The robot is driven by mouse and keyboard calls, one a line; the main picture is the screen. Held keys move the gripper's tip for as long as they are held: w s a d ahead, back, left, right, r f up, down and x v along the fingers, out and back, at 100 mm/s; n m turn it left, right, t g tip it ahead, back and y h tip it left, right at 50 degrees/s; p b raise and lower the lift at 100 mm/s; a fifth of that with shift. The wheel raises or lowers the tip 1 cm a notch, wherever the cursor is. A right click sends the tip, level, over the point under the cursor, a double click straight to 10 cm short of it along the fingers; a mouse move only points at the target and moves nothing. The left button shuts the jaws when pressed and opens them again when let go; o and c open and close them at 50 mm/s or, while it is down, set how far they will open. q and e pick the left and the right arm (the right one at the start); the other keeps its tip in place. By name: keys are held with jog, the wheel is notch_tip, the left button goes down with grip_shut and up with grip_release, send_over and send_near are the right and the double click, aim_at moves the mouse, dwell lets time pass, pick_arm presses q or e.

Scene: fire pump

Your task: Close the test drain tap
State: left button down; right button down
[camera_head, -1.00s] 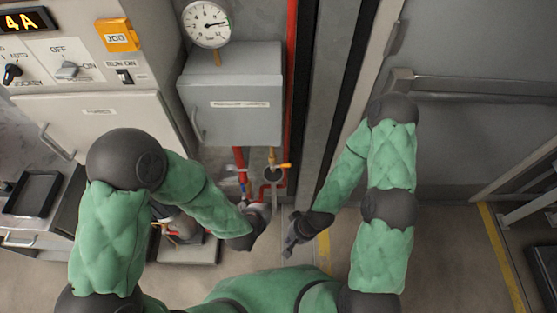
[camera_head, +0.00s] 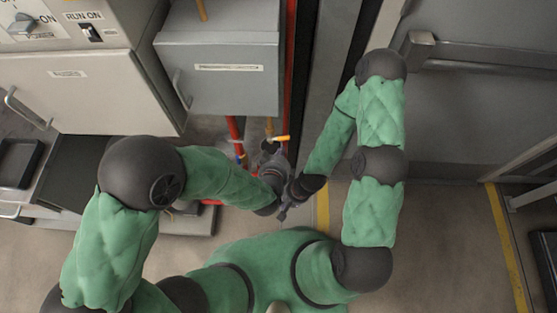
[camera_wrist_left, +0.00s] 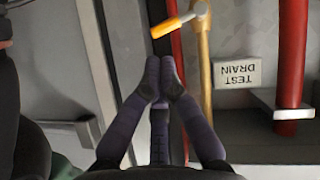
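The test drain tap has an orange lever (camera_head: 281,138) on a thin brass pipe (camera_head: 268,127) below the grey box. In the left wrist view the lever (camera_wrist_left: 176,25) sticks out sideways from the brass pipe (camera_wrist_left: 205,60), beside an upside-down "TEST DRAIN" label (camera_wrist_left: 237,73). My left gripper (camera_head: 268,150) is just below the lever. In the wrist view its fingertips (camera_wrist_left: 161,75) are together and empty, with the lever just beyond them and apparently apart. My right gripper (camera_head: 284,211) is lower, close to my left wrist; its fingers are too small to read.
A grey box (camera_head: 221,75) hangs above the tap. A red pipe (camera_head: 235,130) runs left of the brass one; it also shows in the wrist view (camera_wrist_left: 292,60). A dark upright frame and a door (camera_head: 480,110) stand to the right. Open floor lies at lower right.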

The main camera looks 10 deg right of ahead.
aim_at(288, 139)
pick_arm(q)
jog(key=shift+b+x, duration=1.35)
jog(key=shift+x, duration=2.15)
jog(key=shift+s+d+f+m+y+p, duration=0.1)
jog(key=shift+d+f+m+y+p, duration=0.25)
jog(key=shift+f+p, duration=0.5)
jog(key=shift+r, duration=0.1)
jog(key=shift+r+p, duration=0.7)
jog(key=shift+r, duration=0.05)
